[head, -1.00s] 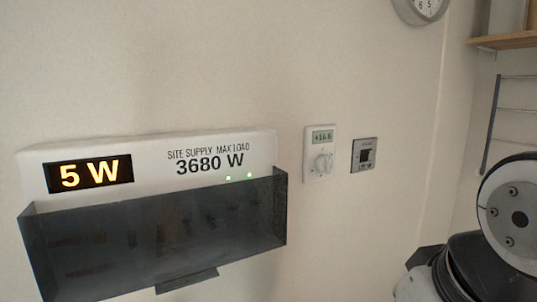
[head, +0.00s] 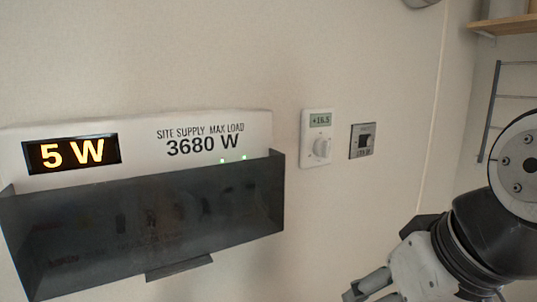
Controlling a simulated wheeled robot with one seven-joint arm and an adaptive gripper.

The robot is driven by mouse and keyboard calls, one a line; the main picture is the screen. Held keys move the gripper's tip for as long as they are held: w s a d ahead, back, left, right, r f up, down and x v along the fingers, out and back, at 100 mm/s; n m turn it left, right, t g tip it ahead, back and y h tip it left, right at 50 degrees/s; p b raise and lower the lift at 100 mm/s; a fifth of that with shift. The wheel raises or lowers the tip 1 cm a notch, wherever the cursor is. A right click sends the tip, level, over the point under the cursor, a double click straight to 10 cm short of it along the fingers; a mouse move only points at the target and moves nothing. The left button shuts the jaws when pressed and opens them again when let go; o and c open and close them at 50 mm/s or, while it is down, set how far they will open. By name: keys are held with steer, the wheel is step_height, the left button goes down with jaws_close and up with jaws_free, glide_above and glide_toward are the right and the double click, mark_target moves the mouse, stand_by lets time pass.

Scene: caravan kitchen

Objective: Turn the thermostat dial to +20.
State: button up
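The thermostat (head: 317,138) is a white plate on the wall, right of the supply box. Its small greenish display (head: 320,120) reads +16.5. The round white dial (head: 322,148) sits below the display, and nothing touches it. Part of my gripper (head: 368,287) shows at the lower right, below the thermostat and well apart from it. Its fingertips are not clear enough to tell whether it is open or shut.
The white supply box (head: 140,137) reads 5 W and 3680 W, with a dark translucent tray (head: 150,225) jutting out below. A grey switch plate (head: 362,141) is right of the thermostat. A wooden shelf (head: 507,25) and wire rack (head: 490,112) are at the right.

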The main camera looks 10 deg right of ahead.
steer(key=w+t+y+b, duration=0.2)
steer(key=w+b, duration=0.2)
steer(key=w, duration=0.2)
steer(key=n+t+y+b, duration=0.4)
steer(key=t+b, duration=0.5)
steer(key=b, duration=0.5)
glide_toward(328, 148)
steer(key=x, duration=0.9)
steer(key=shift+w, duration=0.2)
steer(key=shift+a, duration=0.1)
steer(key=c, duration=1.1)
